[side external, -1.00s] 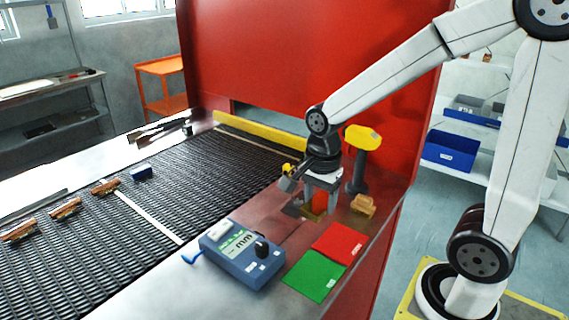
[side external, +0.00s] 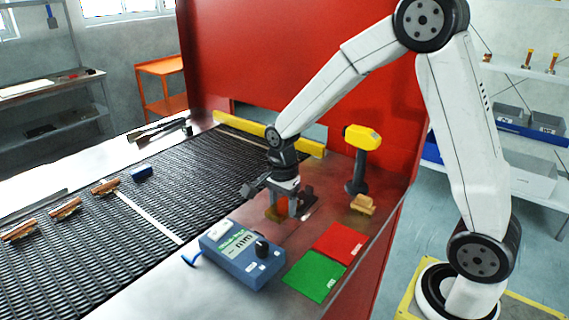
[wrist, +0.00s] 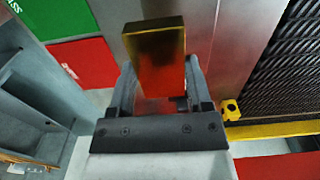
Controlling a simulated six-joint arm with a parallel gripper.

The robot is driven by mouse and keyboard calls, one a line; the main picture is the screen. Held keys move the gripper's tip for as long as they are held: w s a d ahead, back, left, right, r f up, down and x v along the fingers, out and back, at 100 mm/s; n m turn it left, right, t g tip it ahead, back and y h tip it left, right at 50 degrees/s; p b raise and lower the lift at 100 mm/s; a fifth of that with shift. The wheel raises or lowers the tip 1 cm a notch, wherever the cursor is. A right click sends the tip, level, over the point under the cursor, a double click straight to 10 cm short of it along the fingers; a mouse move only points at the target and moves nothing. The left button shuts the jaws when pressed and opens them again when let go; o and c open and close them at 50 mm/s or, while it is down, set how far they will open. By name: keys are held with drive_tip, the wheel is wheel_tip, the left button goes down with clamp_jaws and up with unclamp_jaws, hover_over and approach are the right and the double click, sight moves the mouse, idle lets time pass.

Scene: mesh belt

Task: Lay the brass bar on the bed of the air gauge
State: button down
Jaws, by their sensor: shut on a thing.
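My gripper (side external: 283,212) is shut on the brass bar (wrist: 155,58). In the wrist view the bar is a gold block between the two fingers; in the side view it shows as a small dark gold patch (side external: 272,214), partly hidden by the fingers. The gripper is low over the metal table beside the belt; I cannot tell whether the bar touches the table. A blue instrument (side external: 240,258) with a green "mm" display, a black knob and a white part on top stands in front of the gripper, apart from the bar. It appears to be the air gauge; its bed is not clear.
A red mat (side external: 333,243) and a green mat (side external: 313,276) lie right of the instrument. A yellow-headed handheld tool (side external: 361,150) and a small tan block (side external: 362,204) stand right of my gripper. The mesh belt (side external: 190,185), left, carries several copper-coloured pieces and a blue block.

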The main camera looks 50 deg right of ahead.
sight(275, 227)
drive_tip(key=shift+w+f, duration=1.1)
drive_tip(key=shift+f, duration=0.1)
drive_tip(key=shift+w+d+f, duration=0.1)
drive_tip(key=shift+w+f, duration=0.15)
drive_tip(key=shift+f, duration=1.6)
drive_tip(key=shift+f, duration=0.15)
unclamp_jaws()
